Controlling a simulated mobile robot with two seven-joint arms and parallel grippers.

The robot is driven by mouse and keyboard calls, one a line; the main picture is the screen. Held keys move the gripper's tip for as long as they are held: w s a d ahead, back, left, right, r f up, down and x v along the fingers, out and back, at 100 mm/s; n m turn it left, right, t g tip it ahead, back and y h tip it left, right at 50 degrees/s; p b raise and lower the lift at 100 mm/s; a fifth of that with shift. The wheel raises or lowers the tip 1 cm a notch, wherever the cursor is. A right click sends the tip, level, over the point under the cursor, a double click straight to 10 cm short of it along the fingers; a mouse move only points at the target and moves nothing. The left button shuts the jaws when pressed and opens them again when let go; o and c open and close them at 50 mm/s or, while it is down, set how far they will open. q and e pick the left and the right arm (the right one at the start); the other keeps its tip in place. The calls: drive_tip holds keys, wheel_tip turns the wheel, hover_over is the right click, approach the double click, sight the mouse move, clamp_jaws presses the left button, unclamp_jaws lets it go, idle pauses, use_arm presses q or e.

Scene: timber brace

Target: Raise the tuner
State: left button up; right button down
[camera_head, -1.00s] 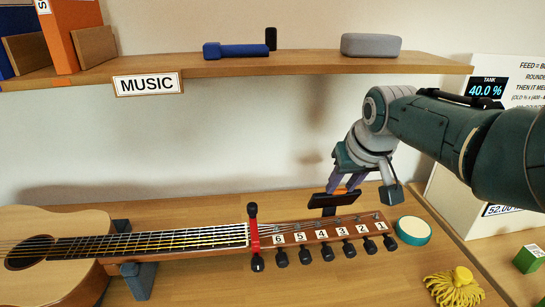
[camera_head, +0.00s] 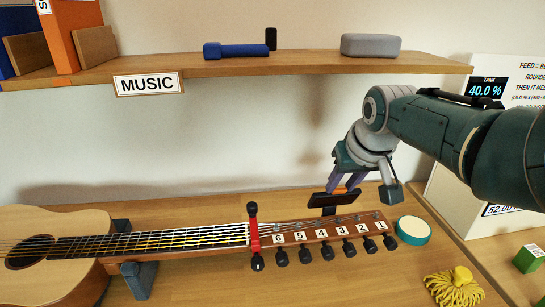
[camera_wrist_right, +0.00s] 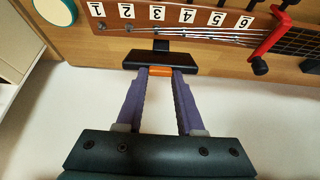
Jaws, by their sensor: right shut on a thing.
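The tuner (camera_head: 333,198) is a dark flat block with an orange part, at the back edge of the guitar's headstock (camera_head: 300,240). In the right wrist view the tuner (camera_wrist_right: 160,61) lies across my fingertips, and a short dark stem runs from it to the headstock edge. My right gripper (camera_head: 345,188) reaches down from the right. In the wrist view its purple fingers (camera_wrist_right: 160,73) are shut on the tuner's orange part. The tuner's screen side cannot be made out. My left gripper is not in view.
The guitar (camera_head: 60,235) lies on the wooden table with a grey support (camera_head: 138,278) under its neck. A red clamp (camera_head: 253,236) crosses the neck. A round teal-rimmed tin (camera_head: 413,230) and a yellow tufted object (camera_head: 455,288) are to the right. The MUSIC shelf (camera_head: 250,68) hangs above.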

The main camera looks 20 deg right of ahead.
drive_tip(key=shift+w+r, duration=0.3)
drive_tip(key=shift+r, duration=0.05)
drive_tip(key=c, duration=1)
unclamp_jaws()
drive_tip(key=shift+o, duration=0.9)
drive_tip(key=shift+w, duration=0.15)
drive_tip(key=o, duration=0.3)
drive_tip(key=shift+f, duration=0.15)
drive_tip(key=shift+s, duration=0.2)
drive_tip(key=p+v, duration=0.6)
drive_tip(key=v, duration=0.4)
